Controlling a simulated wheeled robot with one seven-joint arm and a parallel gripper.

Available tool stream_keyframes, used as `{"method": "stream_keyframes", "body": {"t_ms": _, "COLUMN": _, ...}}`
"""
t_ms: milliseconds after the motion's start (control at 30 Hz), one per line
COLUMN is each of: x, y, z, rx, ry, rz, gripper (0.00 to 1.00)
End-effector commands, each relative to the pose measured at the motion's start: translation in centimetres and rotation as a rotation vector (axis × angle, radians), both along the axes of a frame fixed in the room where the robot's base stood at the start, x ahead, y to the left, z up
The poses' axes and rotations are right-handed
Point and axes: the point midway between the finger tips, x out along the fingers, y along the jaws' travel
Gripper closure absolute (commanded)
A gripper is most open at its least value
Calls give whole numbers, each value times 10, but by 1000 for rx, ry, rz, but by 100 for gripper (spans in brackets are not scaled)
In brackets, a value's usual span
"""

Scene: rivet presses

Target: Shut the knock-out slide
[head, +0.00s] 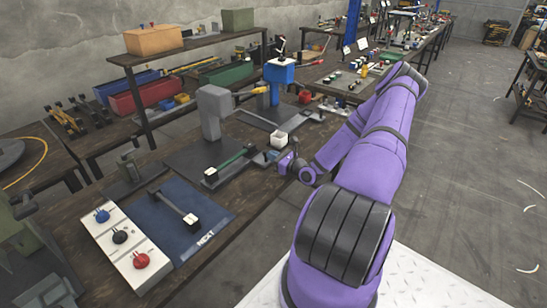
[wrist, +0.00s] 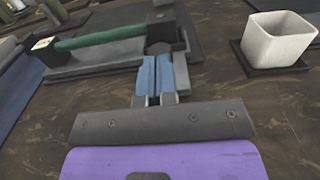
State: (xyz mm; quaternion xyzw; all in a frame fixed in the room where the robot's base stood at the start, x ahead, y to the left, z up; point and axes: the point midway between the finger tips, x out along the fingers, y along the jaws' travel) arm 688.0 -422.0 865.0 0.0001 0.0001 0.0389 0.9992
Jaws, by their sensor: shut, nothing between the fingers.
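What looks like the knock-out slide is a long grey rail with a green bar (head: 230,162) along it, at the foot of the grey press (head: 214,108). A dark block with a white top (head: 211,174) stands at its near left end. In the wrist view the green bar (wrist: 100,38) runs from that block (wrist: 45,44) to a grey end piece (wrist: 166,22). My gripper (wrist: 156,72) is shut and empty, its blue fingertips close to the end-piece side of the rail. Whether they touch it, I cannot tell. In the head view my gripper (head: 272,155) is small and partly hidden by my wrist.
A white square cup (wrist: 277,37) on a dark pad stands right of my fingers. A blue mat (head: 180,222) with another bar and a white panel with coloured knobs (head: 124,246) lie nearer. A blue press (head: 279,78) stands beyond.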

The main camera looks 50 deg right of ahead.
Motion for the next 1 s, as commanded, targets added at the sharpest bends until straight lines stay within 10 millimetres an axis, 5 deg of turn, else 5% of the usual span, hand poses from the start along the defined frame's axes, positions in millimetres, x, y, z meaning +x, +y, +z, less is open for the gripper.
{"method": "stream_keyframes", "body": {"t_ms": 167, "x": 18, "y": 3, "z": 0, "rx": -1, "ry": -1, "rz": 4, "gripper": 100}}
{"method": "stream_keyframes", "body": {"t_ms": 700, "x": 125, "y": 11, "z": 0, "rx": -2, "ry": -2, "rz": 4, "gripper": 100}}
{"method": "stream_keyframes", "body": {"t_ms": 1000, "x": 153, "y": 13, "z": 0, "rx": 0, "ry": 0, "rz": 1, "gripper": 100}}
